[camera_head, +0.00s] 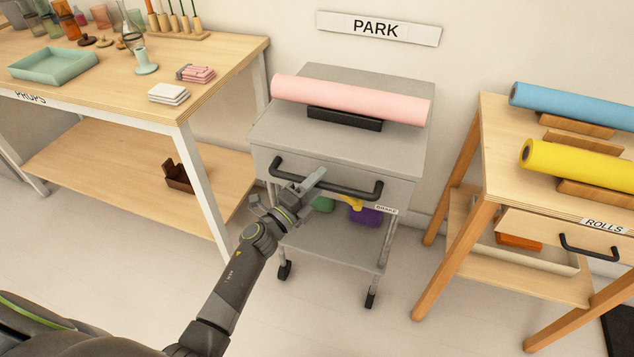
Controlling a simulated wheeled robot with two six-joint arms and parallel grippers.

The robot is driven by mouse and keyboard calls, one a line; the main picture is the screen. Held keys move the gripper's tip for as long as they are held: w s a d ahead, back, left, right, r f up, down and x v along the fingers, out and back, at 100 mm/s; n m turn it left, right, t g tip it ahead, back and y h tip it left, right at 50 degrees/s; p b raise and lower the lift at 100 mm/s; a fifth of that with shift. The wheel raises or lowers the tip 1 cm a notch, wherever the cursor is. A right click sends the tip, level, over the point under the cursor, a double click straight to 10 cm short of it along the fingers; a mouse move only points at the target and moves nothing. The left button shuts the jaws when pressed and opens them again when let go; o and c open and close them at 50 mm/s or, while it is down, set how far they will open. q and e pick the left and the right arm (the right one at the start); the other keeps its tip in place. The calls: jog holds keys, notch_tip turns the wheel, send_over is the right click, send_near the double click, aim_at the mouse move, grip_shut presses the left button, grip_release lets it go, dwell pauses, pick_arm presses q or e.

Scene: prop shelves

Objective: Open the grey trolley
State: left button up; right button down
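The grey trolley (393,147) stands against the wall in the middle, on dark castors. Its drawer front has a long black bar handle (357,191), and I see no open gap above the front. My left gripper (305,187) is at the handle, left of its middle, with a light grey finger lying across the bar. The arm hides part of the handle, and how far the fingers are closed does not show. My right gripper is not in view.
A pink roll (350,100) lies in a black holder on the trolley. Green (323,204) and purple (366,215) items show beneath the drawer. The props table (226,50) stands left, the rolls table (490,150) right. Floor in front is clear.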

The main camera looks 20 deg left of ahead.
pick_arm(q)
jog(key=shift+c, duration=0.2)
grip_shut()
jog(key=shift+s, duration=0.1)
